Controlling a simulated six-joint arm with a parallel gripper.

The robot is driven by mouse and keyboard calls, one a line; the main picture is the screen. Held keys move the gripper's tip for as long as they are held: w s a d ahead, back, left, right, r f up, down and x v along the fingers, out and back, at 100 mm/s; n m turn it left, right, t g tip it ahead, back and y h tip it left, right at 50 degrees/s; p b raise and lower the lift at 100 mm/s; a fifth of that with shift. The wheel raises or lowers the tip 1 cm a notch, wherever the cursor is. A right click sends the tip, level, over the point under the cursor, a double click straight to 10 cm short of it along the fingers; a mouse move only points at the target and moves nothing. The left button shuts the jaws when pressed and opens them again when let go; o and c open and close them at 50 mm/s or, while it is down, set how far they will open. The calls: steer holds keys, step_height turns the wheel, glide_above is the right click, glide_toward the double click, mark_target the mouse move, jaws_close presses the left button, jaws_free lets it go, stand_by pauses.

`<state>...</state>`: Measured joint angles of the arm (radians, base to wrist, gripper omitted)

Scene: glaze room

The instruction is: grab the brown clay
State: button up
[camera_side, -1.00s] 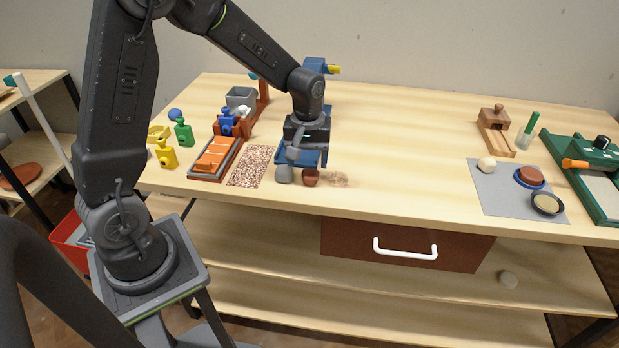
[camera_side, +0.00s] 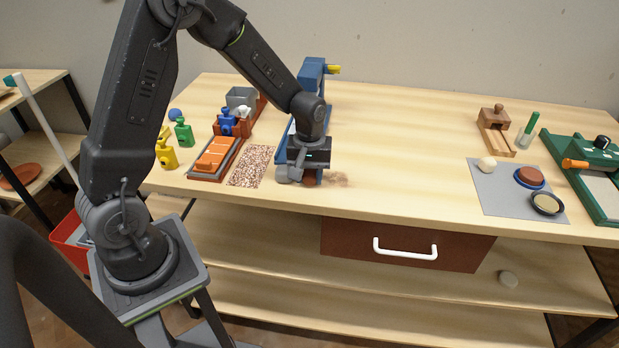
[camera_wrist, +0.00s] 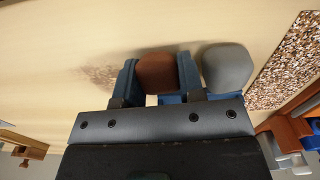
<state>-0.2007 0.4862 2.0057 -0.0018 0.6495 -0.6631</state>
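The brown clay (camera_wrist: 156,73) is a rounded lump between the two blue-tipped fingers of my gripper (camera_wrist: 158,76) in the wrist view. One finger stands on each side of it, with little or no gap, and I see no clear squeeze. My gripper is spread about as wide as the lump and looks open around it. In the side view my gripper (camera_side: 309,172) is low over the table's front part, and only a little of the brown clay (camera_side: 309,181) shows below it.
A grey lump (camera_wrist: 227,66) sits right beside the right finger in the wrist view. A speckled strip (camera_side: 251,166) and a tray of orange bars (camera_side: 190,175) lie to the left. A blue stand (camera_side: 312,72) is behind my gripper. The table's middle is clear.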

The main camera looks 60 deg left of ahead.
steer(key=c, duration=0.4)
steer(key=shift+r, duration=0.1)
